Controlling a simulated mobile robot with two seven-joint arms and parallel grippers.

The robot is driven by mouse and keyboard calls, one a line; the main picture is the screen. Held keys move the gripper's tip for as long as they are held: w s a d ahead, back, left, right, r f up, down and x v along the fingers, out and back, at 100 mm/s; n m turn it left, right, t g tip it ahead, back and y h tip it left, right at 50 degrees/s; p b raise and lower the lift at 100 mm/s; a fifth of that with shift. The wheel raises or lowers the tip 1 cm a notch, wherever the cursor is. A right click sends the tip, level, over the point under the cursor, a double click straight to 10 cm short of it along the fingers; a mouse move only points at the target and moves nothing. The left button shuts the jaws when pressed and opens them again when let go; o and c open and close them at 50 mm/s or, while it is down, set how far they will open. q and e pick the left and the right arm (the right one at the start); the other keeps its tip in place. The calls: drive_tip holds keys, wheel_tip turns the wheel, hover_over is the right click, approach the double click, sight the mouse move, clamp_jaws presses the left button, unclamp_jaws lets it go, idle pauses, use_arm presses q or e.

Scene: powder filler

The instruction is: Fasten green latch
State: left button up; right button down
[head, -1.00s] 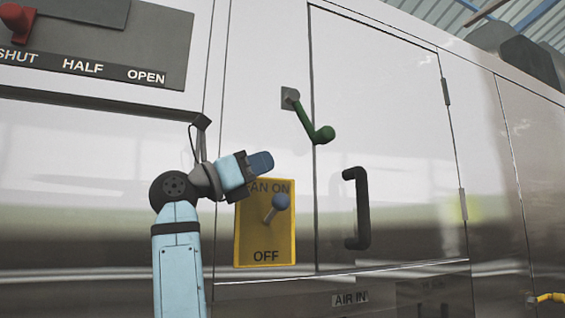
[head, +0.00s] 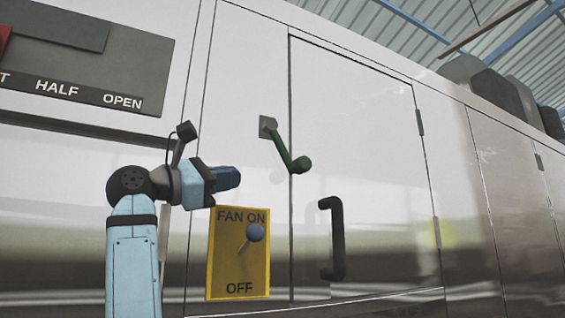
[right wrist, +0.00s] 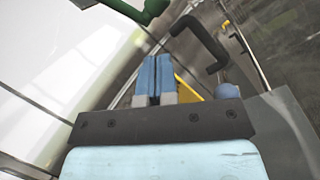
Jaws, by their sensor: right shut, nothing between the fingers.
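The green latch (head: 285,149) is a lever on a grey mount at the left edge of a closed cabinet door (head: 360,150). It slants down to the right, and its round knob overlaps the door's edge. My right gripper (head: 231,178) is shut and empty, left of and a little below the latch knob, apart from it. In the right wrist view the shut blue fingers (right wrist: 154,78) point up the picture, and part of the green latch (right wrist: 140,10) shows at the top. My left gripper is out of view.
A yellow fan switch plate (head: 238,280) with a blue-grey knobbed lever sits just below my right gripper. A black door handle (head: 337,238) sticks out right of it. A grey SHUT/HALF/OPEN panel (head: 130,60) is at upper left.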

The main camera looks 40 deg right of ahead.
sight(297, 164)
drive_tip(key=r+m, duration=0.1)
drive_tip(key=m, duration=0.2)
drive_tip(key=a+r+m+y, duration=0.1)
drive_tip(key=m, duration=0.3)
drive_tip(key=r+m+y+p, duration=0.1)
drive_tip(key=r+m, duration=0.1)
drive_tip(key=m, duration=0.1)
drive_tip(key=shift+a, duration=0.35)
drive_tip(key=shift+d, duration=0.1)
drive_tip(key=p+x, duration=0.3)
drive_tip(key=x, duration=0.9)
drive_tip(key=shift+d, duration=0.4)
drive_tip(key=shift+s+d+f+p, duration=0.15)
drive_tip(key=shift+d+p, duration=0.15)
drive_tip(key=shift+d, duration=0.3)
drive_tip(key=shift+s, duration=0.15)
